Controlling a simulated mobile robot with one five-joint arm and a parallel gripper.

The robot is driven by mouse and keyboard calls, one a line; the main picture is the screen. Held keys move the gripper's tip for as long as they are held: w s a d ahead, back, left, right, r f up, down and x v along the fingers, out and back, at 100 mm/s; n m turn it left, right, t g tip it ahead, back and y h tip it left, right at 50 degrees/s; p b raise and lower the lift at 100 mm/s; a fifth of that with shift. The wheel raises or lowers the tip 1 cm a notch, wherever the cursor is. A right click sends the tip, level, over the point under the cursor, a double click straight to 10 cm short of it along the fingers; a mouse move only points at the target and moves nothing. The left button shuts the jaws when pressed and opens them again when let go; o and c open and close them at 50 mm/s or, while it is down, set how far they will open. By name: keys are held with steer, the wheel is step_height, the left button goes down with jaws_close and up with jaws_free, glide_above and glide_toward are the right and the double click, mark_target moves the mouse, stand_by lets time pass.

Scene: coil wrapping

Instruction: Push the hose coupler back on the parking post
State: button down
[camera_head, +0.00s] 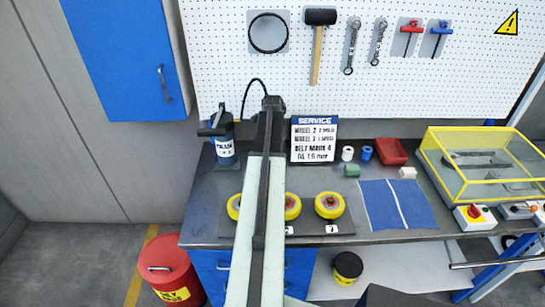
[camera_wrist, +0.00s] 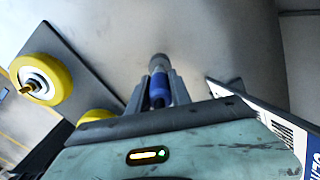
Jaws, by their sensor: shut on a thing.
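My gripper (camera_wrist: 160,84) is shut on the hose coupler (camera_wrist: 160,92), a blue sleeve between the two grey fingers in the wrist view. A grey metal cylinder shows at its far end; I cannot tell whether it is the coupler's nose or a separate part. In the head view my gripper (camera_head: 272,104) is over the back of the bench, and the coupler is hidden there. A black hose (camera_head: 254,82) arches from the blue grease canister (camera_head: 223,142) to the gripper. I cannot make out the parking post in either view.
The service sign (camera_head: 314,138) stands just right of my gripper and shows close at right in the wrist view (camera_wrist: 262,112). Yellow wheels (camera_head: 330,205) sit on a dark plate below. A blue cloth (camera_head: 398,204) and a yellow-framed case (camera_head: 480,162) are further right.

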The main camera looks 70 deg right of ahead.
steer(key=shift+f, duration=0.15)
steer(key=shift+f+b, duration=0.35)
steer(key=shift+b, duration=0.2)
steer(key=shift+f+b, duration=0.9)
steer(key=c, duration=1.1)
jaws_free()
steer(key=shift+r, duration=0.1)
step_height(320, 180, up, 8)
steer(key=p, duration=0.8)
